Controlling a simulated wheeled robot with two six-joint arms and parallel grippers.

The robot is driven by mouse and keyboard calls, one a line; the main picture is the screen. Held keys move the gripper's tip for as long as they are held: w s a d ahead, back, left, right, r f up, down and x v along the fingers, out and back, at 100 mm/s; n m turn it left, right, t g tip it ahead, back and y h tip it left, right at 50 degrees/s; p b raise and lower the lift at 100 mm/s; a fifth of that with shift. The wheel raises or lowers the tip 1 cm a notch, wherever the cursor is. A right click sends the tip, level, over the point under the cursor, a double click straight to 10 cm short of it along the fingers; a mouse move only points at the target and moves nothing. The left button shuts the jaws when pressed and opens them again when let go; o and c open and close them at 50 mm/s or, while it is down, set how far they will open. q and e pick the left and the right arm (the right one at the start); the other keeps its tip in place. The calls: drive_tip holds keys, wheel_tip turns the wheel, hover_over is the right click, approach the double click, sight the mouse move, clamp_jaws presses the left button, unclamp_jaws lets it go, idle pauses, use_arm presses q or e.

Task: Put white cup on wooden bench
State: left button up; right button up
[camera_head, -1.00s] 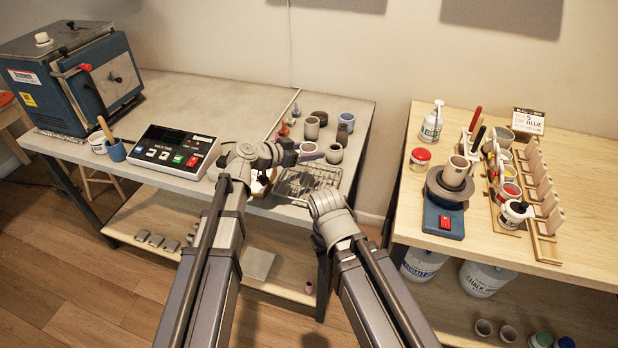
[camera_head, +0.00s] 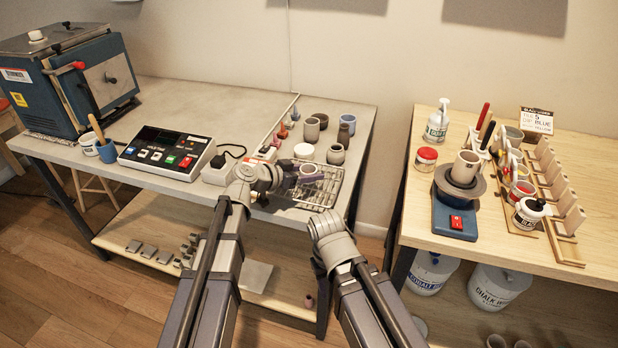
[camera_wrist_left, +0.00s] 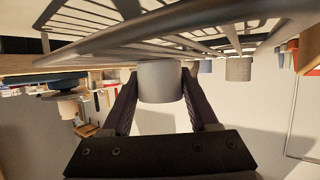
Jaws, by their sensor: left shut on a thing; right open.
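My left gripper (camera_head: 290,182) is shut on a pale white cup (camera_head: 310,171), over or beside the wire rack (camera_head: 326,189) at the front right of the grey table. In the left wrist view the cup (camera_wrist_left: 160,84) sits between the two fingers, close to the rack bars (camera_wrist_left: 200,32); I cannot tell whether they touch. My right gripper (camera_head: 326,226) is lower, in front of the table, with no cup visible in it; its fingers are mostly hidden by its wrist. The wooden bench (camera_head: 577,180) stands at the right, across a gap.
The bench holds a blue banding wheel (camera_head: 455,215) with a cup (camera_head: 466,166) on it, a red-lidded jar (camera_head: 426,158), a pump bottle (camera_head: 437,122) and racks of brushes and pots. Several pots, including a grey one (camera_head: 336,154), stand behind the wire rack. A control box (camera_head: 167,152) is left.

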use_arm(q)
drive_tip(key=shift+r, duration=0.1)
use_arm(e)
drive_tip(key=shift+r, duration=0.1)
use_arm(q)
drive_tip(key=o, duration=1.4)
drive_tip(key=shift+r, duration=0.2)
drive_tip(key=p+v, duration=0.4)
drive_tip(key=v, duration=0.6)
drive_tip(key=shift+s+a+r, duration=0.1)
drive_tip(key=shift+s+a, duration=0.1)
drive_tip(key=shift+s, duration=0.05)
use_arm(e)
wheel_tip(320, 180, up, 5)
drive_tip(key=shift+f+p, duration=0.2)
drive_tip(key=shift+p, duration=0.15)
use_arm(q)
drive_tip(key=shift+s+a+r, duration=0.2)
drive_tip(key=shift+s+a, duration=0.15)
drive_tip(key=shift+a, duration=0.15)
use_arm(e)
drive_tip(key=shift+o, duration=0.4)
